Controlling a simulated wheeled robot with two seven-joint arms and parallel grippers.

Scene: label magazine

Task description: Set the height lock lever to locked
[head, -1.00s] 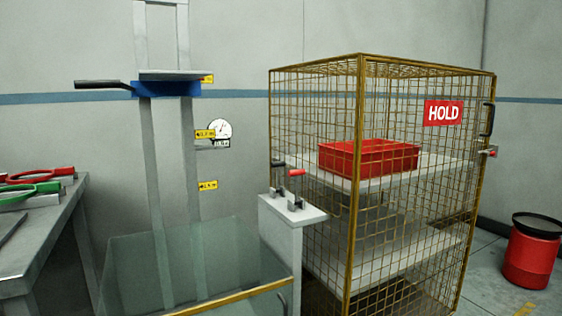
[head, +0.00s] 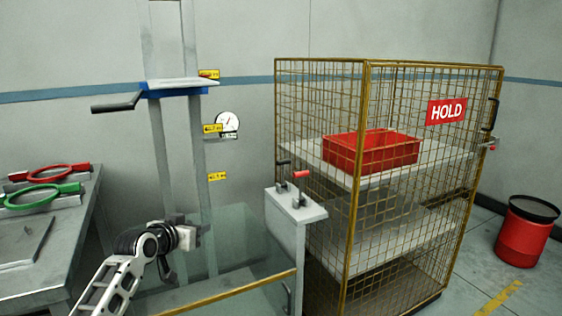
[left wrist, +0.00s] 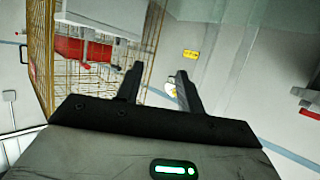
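A blue carriage (head: 172,91) with a pale plate sits on the upright mast in the head view. A black crank-shaped lever (head: 116,104) sticks out from its left side. A pale post (head: 297,207) in front of the cage carries two small levers, one with a red grip (head: 300,174) and one with a black grip (head: 283,162). I cannot tell from any marking which is the height lock. My left gripper (head: 200,236) is low in front of the mast, apart from these levers. In the left wrist view its fingers (left wrist: 158,88) are spread with nothing between them.
A wire cage (head: 362,215) with a HOLD sign (head: 446,111) holds a red bin (head: 372,151). A clear panel with a yellow edge (head: 232,293) stands low before the mast. A bench (head: 82,225) with ring tools is at left. A red drum (head: 523,232) stands right.

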